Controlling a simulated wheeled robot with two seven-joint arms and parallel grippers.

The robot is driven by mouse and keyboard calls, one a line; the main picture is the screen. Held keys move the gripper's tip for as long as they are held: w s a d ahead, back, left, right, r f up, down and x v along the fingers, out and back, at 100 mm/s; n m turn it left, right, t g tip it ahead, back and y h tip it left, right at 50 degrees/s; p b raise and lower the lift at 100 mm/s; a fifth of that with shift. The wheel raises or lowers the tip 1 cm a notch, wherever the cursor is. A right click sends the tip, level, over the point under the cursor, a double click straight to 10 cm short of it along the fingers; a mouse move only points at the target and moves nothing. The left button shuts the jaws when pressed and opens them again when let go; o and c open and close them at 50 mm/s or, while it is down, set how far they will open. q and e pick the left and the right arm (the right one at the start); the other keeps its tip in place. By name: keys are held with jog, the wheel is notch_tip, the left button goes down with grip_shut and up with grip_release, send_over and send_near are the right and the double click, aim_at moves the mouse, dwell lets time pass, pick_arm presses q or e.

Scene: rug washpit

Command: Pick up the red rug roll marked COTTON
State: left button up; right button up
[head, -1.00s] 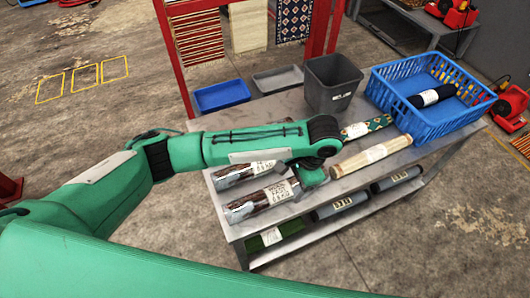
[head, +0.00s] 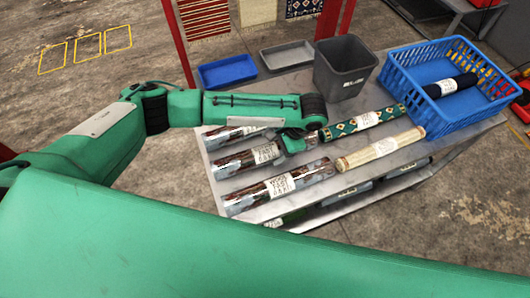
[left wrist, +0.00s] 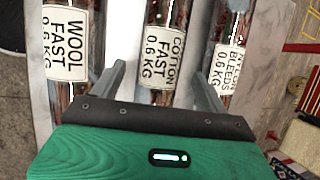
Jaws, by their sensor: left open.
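Three dark red-brown rug rolls in clear wrap lie side by side on the grey table. The middle roll (head: 240,162) has a white label reading COTTON FAST 0.6 KG in the left wrist view (left wrist: 161,62). The front roll (head: 277,188) is marked WOOL FAST 0.6 KG (left wrist: 67,45). The back roll (head: 232,134) has a label ending in BLEEDS 0.6 KG (left wrist: 230,58); its top word is partly unclear. My left gripper (left wrist: 158,72) is open, its fingers on either side of the COTTON FAST roll's line; their height above it is unclear. It also shows in the head view (head: 293,145). My right gripper is out of view.
A green patterned roll (head: 366,120) and a cream roll (head: 381,149) lie to the right on the table (head: 330,187). Behind them are a grey bin (head: 344,70) and a blue crate (head: 415,103) holding a dark roll (head: 452,85). Low blue (head: 227,72) and grey (head: 287,57) trays stand behind.

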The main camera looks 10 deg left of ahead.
aim_at(268, 150)
pick_arm(q)
jog(key=p+x, duration=0.1)
jog(key=x, duration=0.3)
jog(key=shift+w+a+f, duration=0.1)
jog(key=shift+a+f, duration=0.05)
jog(key=shift+f, duration=0.3)
jog(key=c, duration=1.5)
